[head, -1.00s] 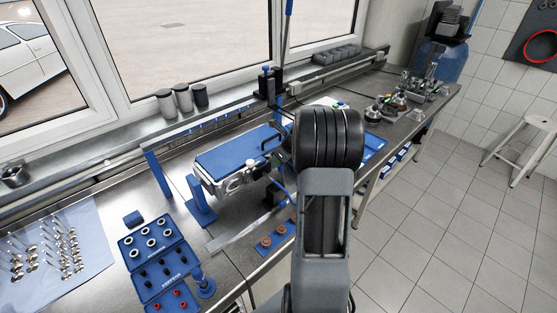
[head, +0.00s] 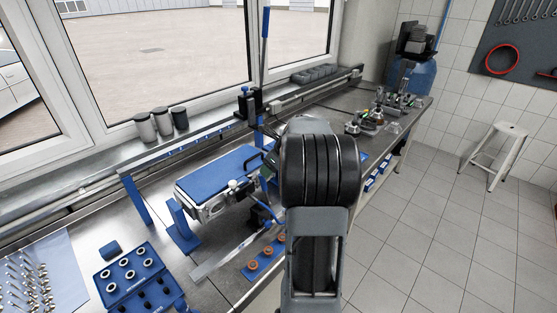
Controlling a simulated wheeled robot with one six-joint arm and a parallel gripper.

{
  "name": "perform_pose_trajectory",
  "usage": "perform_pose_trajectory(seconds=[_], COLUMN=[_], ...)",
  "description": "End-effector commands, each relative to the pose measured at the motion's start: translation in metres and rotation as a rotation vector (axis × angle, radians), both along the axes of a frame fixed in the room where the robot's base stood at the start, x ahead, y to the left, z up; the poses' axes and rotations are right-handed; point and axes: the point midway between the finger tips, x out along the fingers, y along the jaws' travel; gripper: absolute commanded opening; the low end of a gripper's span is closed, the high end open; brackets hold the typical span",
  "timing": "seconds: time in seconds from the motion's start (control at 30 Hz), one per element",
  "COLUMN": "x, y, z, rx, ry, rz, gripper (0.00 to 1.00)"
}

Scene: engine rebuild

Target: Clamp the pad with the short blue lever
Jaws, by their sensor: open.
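A flat blue pad (head: 215,170) lies on a silver metal block at the bench's middle. Blue stands hold the block up. A short blue lever-like part (head: 264,207) shows at the block's right end, close to my arm. A long blue lever (head: 265,45) stands upright from a black fixture (head: 249,103) behind. I cannot tell from this view whether the short part touches the pad. My arm's dark, ribbed joint covers the area right of the pad. My gripper is hidden behind the arm, and so is whatever it may touch.
A blue tray (head: 118,289) with rings stands front left, beside a sheet with valves (head: 27,280). A blue strip (head: 250,272) holds copper-coloured rings near the front edge. A stool (head: 495,150) stands on open floor at right.

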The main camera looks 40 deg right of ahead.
Motion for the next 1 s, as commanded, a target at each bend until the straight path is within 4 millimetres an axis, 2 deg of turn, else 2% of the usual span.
perform_pose_trajectory(seconds=[0.2,0.4,1.0], x=[-0.018,-0.027,-0.03], y=[-0.007,-0.011,-0.012], z=[0.033,0.05,0.055], rx=[-0.002,-0.001,0.0], ry=[-0.002,-0.001,0.0], rz=[-0.002,-0.001,0.0], gripper=[0.48,0.48,0.48])
